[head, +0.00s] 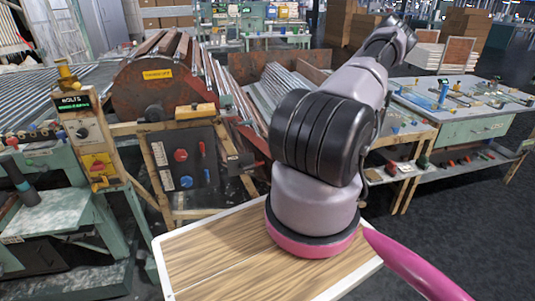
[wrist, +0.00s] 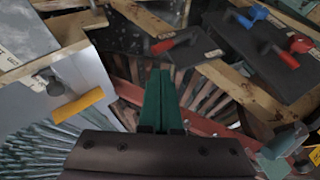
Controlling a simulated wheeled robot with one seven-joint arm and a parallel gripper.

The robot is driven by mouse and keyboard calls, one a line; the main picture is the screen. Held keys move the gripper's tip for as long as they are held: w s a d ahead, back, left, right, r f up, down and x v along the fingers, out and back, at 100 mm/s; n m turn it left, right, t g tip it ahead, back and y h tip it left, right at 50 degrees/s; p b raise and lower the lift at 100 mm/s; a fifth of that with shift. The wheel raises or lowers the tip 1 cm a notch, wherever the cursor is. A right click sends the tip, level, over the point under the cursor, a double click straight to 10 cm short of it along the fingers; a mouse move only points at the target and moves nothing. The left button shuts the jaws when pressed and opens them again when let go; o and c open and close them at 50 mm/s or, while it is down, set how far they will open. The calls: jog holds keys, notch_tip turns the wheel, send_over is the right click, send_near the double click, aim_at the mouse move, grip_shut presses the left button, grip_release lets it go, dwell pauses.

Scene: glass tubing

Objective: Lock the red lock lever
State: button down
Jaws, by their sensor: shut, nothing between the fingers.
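Two red levers show. One red-handled lever (head: 256,163) sits on a small dark plate to the right of the black control panel; in the wrist view its red handle (wrist: 163,46) lies above my fingertips. Another red lever (head: 202,148) is on the black panel (head: 185,160), and it also shows in the wrist view (wrist: 286,57). The labels are too small to read, so I cannot tell which one is the lock lever. My gripper (wrist: 160,98) has green fingers, shut together and empty, apart from both levers. The head view does not show the gripper.
The black panel also holds a red knob (head: 181,155) and blue controls (head: 186,181). A wooden frame surrounds it. A yellow handle (wrist: 78,105) on a grey box lies left of my fingers. Racks of tubing stand behind; a workbench (head: 480,125) stands right.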

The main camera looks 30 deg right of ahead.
jog(key=shift+s+d+r, duration=0.85)
jog(key=shift+s+d, duration=0.05)
jog(key=shift+s, duration=0.1)
jog(key=shift+r, duration=0.1)
